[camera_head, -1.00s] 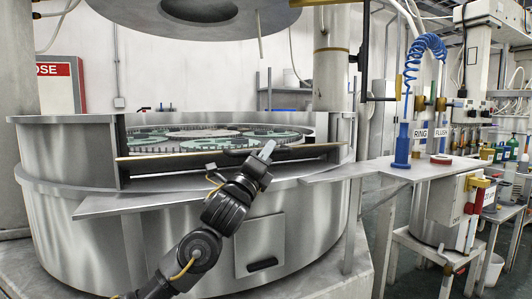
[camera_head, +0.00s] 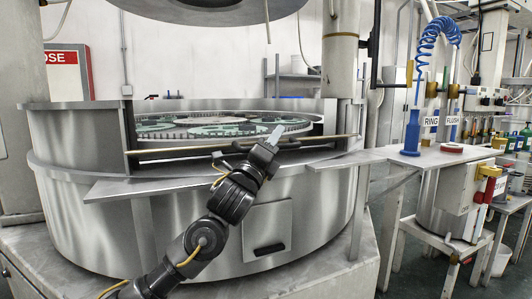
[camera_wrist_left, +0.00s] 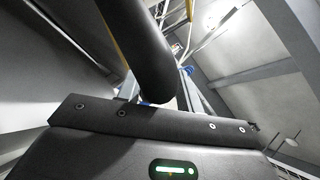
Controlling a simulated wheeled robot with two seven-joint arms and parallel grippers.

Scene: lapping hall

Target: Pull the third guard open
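The round steel lapping machine (camera_head: 95,195) fills the left and middle of the head view. Its front wall has a wide opening, with a thin yellowish bar (camera_head: 190,150) running across it; I cannot tell which part is the third guard. My left gripper (camera_head: 272,137) reaches up from below to the right part of this bar, its pale tip over the opening. Whether its fingers touch or hold the bar is unclear. In the left wrist view a dark rounded bar-like part (camera_wrist_left: 143,50) stands close before the camera; what it is cannot be told. My right gripper is out of view.
A steel shelf (camera_head: 150,187) juts out below the opening. Toothed discs (camera_head: 195,125) lie inside, and a large round plate (camera_head: 205,8) hangs above.

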